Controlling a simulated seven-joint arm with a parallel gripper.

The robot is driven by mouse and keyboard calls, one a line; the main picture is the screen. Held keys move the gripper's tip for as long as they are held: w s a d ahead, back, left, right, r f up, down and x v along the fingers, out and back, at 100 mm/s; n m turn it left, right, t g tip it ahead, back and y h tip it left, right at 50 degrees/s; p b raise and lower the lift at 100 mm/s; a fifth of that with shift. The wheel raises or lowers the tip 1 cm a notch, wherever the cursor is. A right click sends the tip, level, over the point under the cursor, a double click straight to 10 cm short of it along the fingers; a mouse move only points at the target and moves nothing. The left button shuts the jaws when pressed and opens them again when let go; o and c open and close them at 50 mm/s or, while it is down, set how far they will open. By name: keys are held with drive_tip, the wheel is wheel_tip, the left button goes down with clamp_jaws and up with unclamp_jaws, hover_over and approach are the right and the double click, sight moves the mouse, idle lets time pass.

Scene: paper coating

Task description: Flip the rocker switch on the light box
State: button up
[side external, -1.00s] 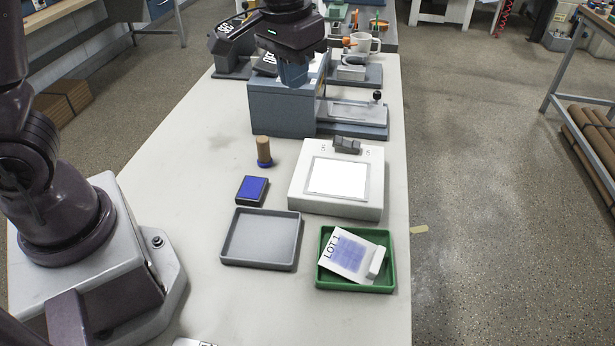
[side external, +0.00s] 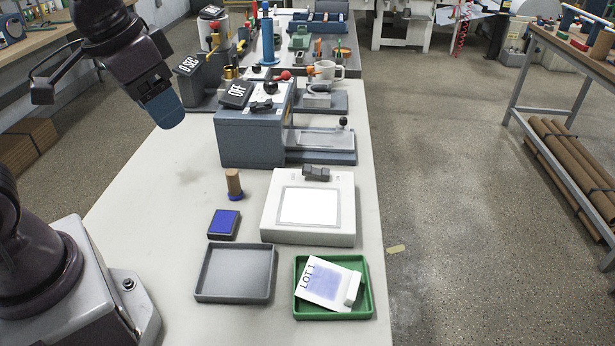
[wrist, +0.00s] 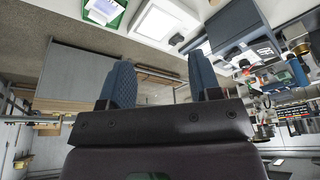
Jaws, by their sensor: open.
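The light box (side external: 269,218) is a white box on the table with a bright white panel (side external: 309,206). Its dark grey rocker switch (side external: 316,172) sits at the back edge; small marks beside it are too small to read. The light box (wrist: 147,27) and switch (wrist: 176,39) also show at the top of the wrist view. My gripper (side external: 168,112) is in the air at upper left, well away from the switch. In the wrist view, the two blue fingers of my gripper (wrist: 160,80) are apart with nothing between them.
A blue-grey machine (side external: 250,140) with an OFF sign stands behind the light box. A wooden-handled stamp (side external: 233,182), blue ink pad (side external: 223,224), grey tray (side external: 235,298) and green tray (side external: 332,314) holding a LOT 1 card (side external: 325,283) lie around it.

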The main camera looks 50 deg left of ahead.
drive_tip(key=w+a+f+m+g, duration=0.1)
drive_tip(key=w+f+m+g, duration=0.35)
drive_tip(key=w, duration=1.05)
drive_tip(key=m, duration=0.5)
approach(318, 170)
drive_tip(key=shift+t, duration=0.45)
drive_tip(key=f, duration=0.9)
drive_tip(key=shift+s+a+f, duration=0.15)
drive_tip(key=shift+s, duration=0.25)
